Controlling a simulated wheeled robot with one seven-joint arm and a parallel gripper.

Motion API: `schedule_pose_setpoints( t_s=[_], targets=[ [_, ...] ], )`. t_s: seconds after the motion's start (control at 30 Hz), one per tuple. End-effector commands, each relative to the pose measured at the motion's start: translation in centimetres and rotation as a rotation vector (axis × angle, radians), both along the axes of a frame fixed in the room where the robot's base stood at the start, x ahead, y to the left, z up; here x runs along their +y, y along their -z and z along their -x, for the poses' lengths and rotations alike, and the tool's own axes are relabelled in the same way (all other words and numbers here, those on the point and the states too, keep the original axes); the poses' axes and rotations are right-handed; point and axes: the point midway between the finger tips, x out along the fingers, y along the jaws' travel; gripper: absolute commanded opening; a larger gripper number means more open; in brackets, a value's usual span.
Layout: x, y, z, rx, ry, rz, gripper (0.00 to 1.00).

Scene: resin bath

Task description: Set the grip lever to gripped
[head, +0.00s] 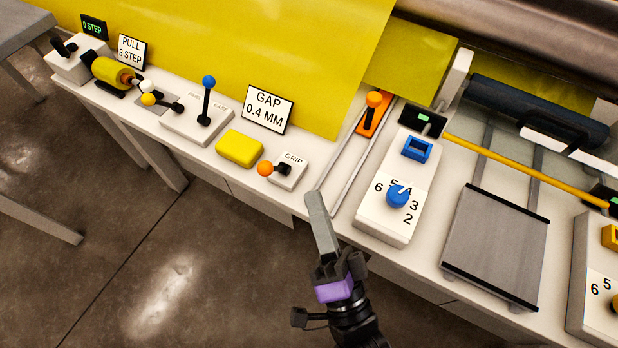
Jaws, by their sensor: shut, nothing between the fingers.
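The grip lever (266,169) has an orange ball knob on a short black arm. It sits on a small white base labelled GRIP (292,170) at the bench's front edge in the head view. The knob points left and toward the front edge. Only one mark, GRIP, is readable on the base, so I cannot tell which setting the lever is in. My gripper (316,205) is shut and empty, its fingers pointing up the picture. It is to the right of and below the lever, apart from it, near the bench's front edge.
A yellow block (239,149) lies left of the lever base, and a blue-knobbed lever (208,82) stands farther left. A GAP 0.4 MM sign (268,108) is behind. A white dial box (385,225) with a blue knob is right of my gripper. Open floor lies in front.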

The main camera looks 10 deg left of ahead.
Motion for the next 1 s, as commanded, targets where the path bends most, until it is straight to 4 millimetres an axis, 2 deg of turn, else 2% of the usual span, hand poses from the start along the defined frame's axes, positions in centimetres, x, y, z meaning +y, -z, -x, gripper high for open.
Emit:
schedule_pose_setpoints(
  t_s=[0.1, 0.23, 0.87, 1.0],
  targets=[
    [-0.6, 0.6, 1.1, 0.001, 0.0, 0.001, 0.0],
    [-0.9, 0.7, 1.6, -0.001, 0.0, -0.001, 0.0],
    [-0.9, 0.7, 1.6, -0.004, 0.003, 0.004, 0.0],
    [-0.7, 1.0, 1.5, -0.025, 0.03, 0.074, 0.0]
  ],
)
